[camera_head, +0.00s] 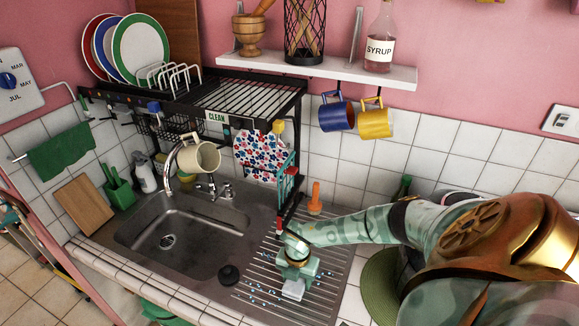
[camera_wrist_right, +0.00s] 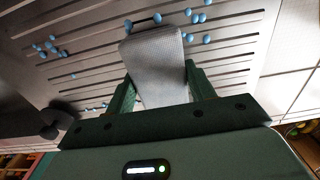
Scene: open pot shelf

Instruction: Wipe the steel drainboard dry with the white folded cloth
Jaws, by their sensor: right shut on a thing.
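The steel drainboard (camera_head: 325,276) is a ribbed metal surface to the right of the sink, and it also fills much of the right wrist view (camera_wrist_right: 90,20). Blue water drops (camera_wrist_right: 50,45) lie on it in clusters, on both sides of the cloth. The white folded cloth (camera_wrist_right: 155,65) is between the fingers of my right gripper (camera_wrist_right: 158,88), which is shut on it. In the head view the cloth (camera_head: 293,290) shows below my right gripper (camera_head: 296,275), over the drainboard. I cannot tell if the cloth touches the metal. My left gripper is not in view.
The sink basin (camera_head: 180,235) lies left of the drainboard, with a black plug (camera_head: 229,275) at the edge between them. An orange-handled brush (camera_head: 314,198) stands at the drainboard's back. A green round mat (camera_head: 378,285) lies to the right.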

